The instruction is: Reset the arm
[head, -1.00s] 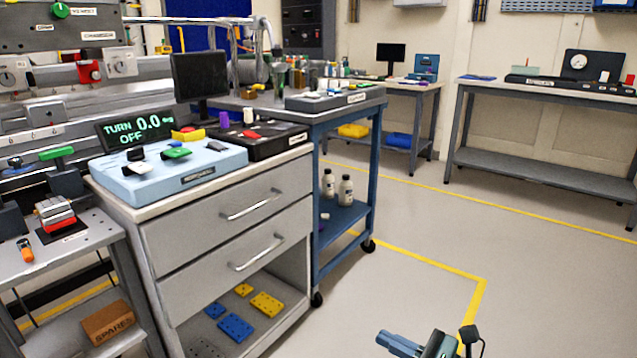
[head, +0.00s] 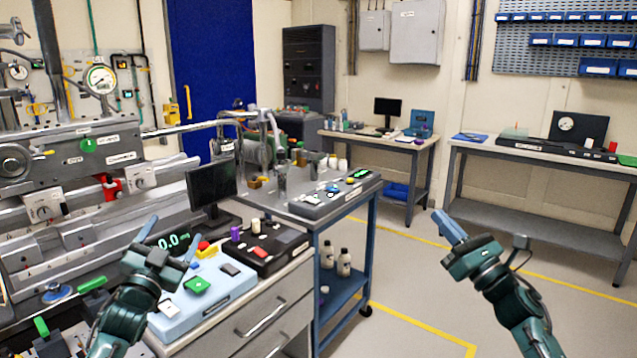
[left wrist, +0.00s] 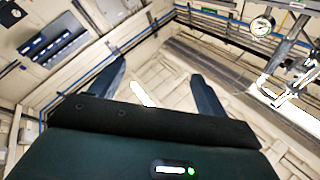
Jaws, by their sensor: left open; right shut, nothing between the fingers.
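My left gripper (head: 163,238) is raised at the lower left of the head view, in front of the light blue control box (head: 222,281) in the picture. Its two fingers are spread apart with nothing between them. The left wrist view shows the same open fingers (left wrist: 160,80) against the room's beige upper walls. My right gripper (head: 450,226) is raised at the right of the head view, over the floor area. Its fingers are together, and it holds nothing.
A grey drawer cabinet (head: 255,322) carries the control box and a black box (head: 262,252). A blue cart (head: 345,275) stands behind it, with bottles on its lower shelf. Machinery fills the left side. A grey bench (head: 540,194) stands at the right back. Open floor lies in the middle.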

